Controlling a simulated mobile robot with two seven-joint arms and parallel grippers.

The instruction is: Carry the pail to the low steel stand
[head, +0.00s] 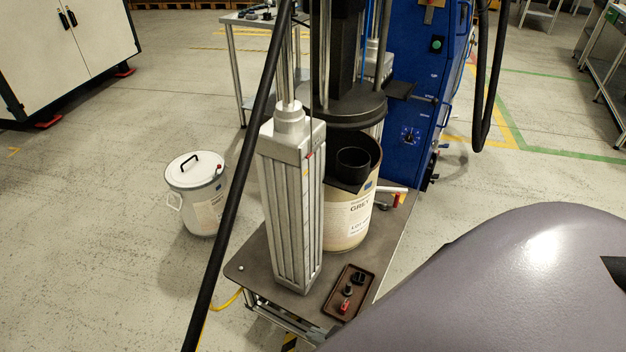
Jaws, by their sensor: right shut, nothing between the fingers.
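The white pail (198,212) stands upright on the floor, left of the pump. Its lid (194,168) is on and has a black handle on top; a wire handle hangs at its left side. I cannot make out a clear low steel stand; a steel-legged table (233,72) stands behind the pump, partly hidden by it. My right arm (510,285) fills the lower right corner, well away from the pail. Its gripper is shut and empty, but its fingertips cannot be made out. My left gripper is not in view.
The pump's platform (250,270) carries a grey column (290,205), a drum (346,225) and a small brown tray (349,279). A black hose (238,155) crosses in front, right of the pail. A blue cabinet (420,80) stands behind. Floor left of the pail is clear.

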